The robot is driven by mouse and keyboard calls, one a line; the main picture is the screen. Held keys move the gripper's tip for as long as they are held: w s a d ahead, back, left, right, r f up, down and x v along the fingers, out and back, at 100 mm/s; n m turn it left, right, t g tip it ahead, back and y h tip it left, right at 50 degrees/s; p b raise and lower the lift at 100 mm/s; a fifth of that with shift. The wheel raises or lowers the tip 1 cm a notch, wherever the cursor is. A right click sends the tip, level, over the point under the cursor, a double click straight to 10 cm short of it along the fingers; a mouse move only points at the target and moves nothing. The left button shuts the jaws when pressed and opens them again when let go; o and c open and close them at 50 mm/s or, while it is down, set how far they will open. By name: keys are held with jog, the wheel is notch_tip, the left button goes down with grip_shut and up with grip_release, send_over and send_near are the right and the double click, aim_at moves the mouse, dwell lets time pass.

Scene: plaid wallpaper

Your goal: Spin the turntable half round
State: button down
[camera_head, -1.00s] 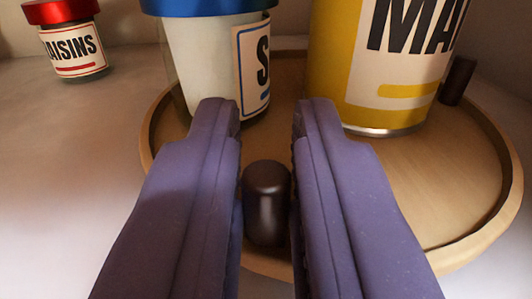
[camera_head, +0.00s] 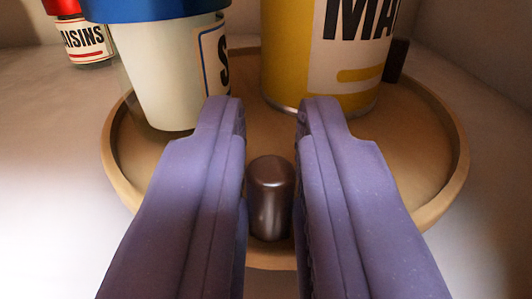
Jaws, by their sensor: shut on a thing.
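The turntable (camera_head: 420,205) is a round, light wooden tray with a raised rim. A dark brown peg (camera_head: 270,200) stands at its near edge, between the two purple fingers of my gripper (camera_head: 271,125). The gripper is shut on this peg, with the fingertips reaching past it over the tray. A second dark peg (camera_head: 397,62) shows at the far right rim, partly behind a yellow tin. A white jar with a blue lid (camera_head: 160,80) stands on the left of the turntable, and the yellow tin (camera_head: 285,60) stands at its back right. Their tops are cut off by the frame.
A raisins jar with a red lid (camera_head: 85,40) stands off the turntable at the back left, partly behind the blue-lidded jar. Pale counter (camera_head: 60,150) lies free on the left and right. A wall closes the back.

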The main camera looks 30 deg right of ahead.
jog(key=shift+s+d, duration=0.25)
jog(key=shift+d, duration=0.25)
dwell(0.4)
jog(key=c, duration=1.3)
grip_release()
jog(key=p+v, duration=0.1)
jog(key=v, duration=0.6)
jog(key=shift+s+a+p, duration=0.2)
jog(key=shift+s+p, duration=0.15)
jog(key=shift+p, duration=0.05)
